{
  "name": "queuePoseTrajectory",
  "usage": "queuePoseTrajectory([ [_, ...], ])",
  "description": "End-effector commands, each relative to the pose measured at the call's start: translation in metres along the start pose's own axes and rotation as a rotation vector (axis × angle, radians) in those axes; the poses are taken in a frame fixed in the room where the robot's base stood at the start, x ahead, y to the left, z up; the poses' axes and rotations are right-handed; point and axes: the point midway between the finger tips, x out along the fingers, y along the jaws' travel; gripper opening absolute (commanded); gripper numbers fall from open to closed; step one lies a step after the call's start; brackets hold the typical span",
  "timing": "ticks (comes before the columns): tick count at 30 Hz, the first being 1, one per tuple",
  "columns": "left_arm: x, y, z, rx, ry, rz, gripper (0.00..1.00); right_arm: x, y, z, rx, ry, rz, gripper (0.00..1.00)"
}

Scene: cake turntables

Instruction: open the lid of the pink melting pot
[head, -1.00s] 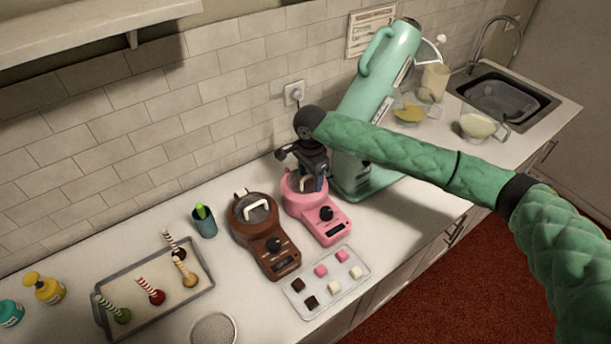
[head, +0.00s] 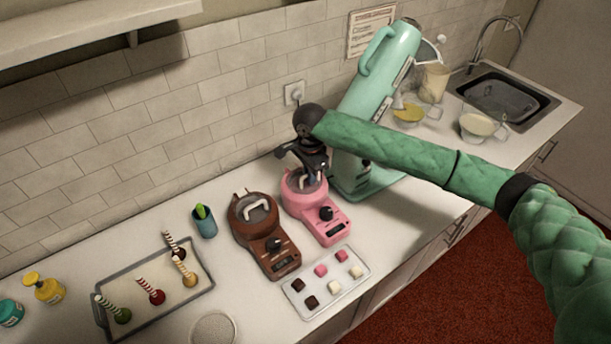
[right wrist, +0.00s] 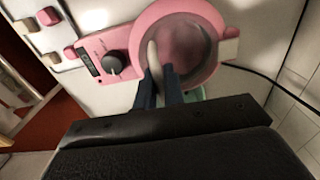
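The pink melting pot (head: 322,212) stands on the counter, its dial and base toward the front edge. My right gripper (head: 314,175) is over its bowl from above, partly hiding the lid. In the right wrist view, the pot's clear round lid (right wrist: 188,48) lies within the pink rim, with a white hinge block on the right. The white lid handle (right wrist: 153,58) runs between the two blue fingers (right wrist: 160,88), which look closed on it. I cannot tell whether the lid is slightly raised. My left gripper is out of view.
A brown melting pot (head: 267,240) stands close on the left, its lid down. A tray (head: 322,309) of chocolate cubes lies in front. A tall mint-green machine (head: 378,100) stands close behind on the right. A blue cup (head: 205,224) and a cake-pop tray (head: 208,285) are farther left.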

Motion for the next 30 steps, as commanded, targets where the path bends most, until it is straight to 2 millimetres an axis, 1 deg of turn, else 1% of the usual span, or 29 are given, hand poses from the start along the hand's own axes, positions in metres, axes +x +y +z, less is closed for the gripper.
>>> queuePoseTrajectory([
  [7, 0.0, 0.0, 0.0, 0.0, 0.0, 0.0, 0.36, -0.015, -0.009, 0.0, 0.001, 0.0, -0.001, 0.06],
  [14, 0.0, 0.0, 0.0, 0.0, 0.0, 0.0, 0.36, -0.019, -0.013, 0.0, 0.001, 0.0, -0.002, 0.05],
  [24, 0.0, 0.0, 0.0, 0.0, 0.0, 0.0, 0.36, -0.034, -0.027, 0.0, 0.001, 0.0, -0.001, 0.06],
  [30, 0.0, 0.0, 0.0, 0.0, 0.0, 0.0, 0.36, -0.037, -0.031, 0.0, 0.0, 0.0, -0.001, 0.06],
])
